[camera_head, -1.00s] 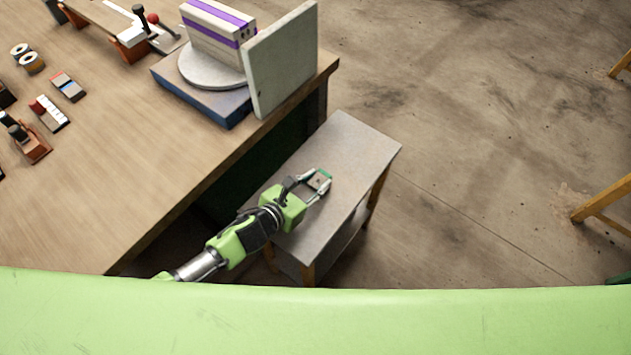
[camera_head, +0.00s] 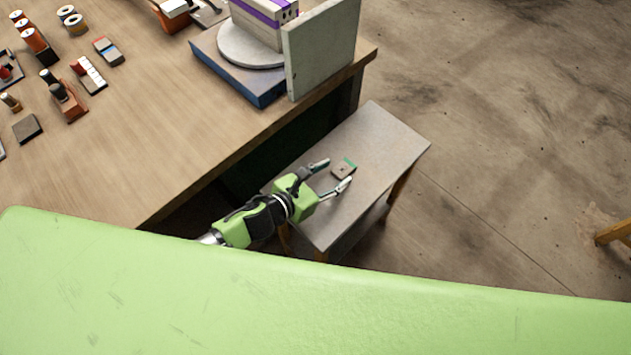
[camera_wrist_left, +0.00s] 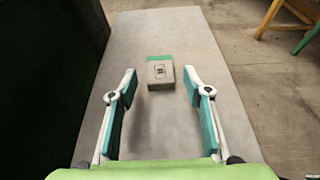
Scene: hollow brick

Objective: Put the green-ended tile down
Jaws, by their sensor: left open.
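The green-ended tile (camera_head: 343,170) lies on the small grey side table (camera_head: 385,150). It is a grey-brown block with a dark mark on top and a green far end. In the left wrist view the tile (camera_wrist_left: 161,73) rests on the table top (camera_wrist_left: 150,28), centred ahead of the fingers. My left gripper (camera_head: 332,176) is open, with its fingertips just short of the tile on either side of its near end; the wrist view also shows the open fingers (camera_wrist_left: 160,85) apart from it. My right gripper is not in view.
A large workbench (camera_head: 150,130) stands to the left of the side table, with several small tools and blocks on it. A blue base (camera_head: 250,78) with a round disc, a striped block and an upright grey slab (camera_head: 322,45) is near its corner. Wooden legs (camera_head: 613,232) stand at right.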

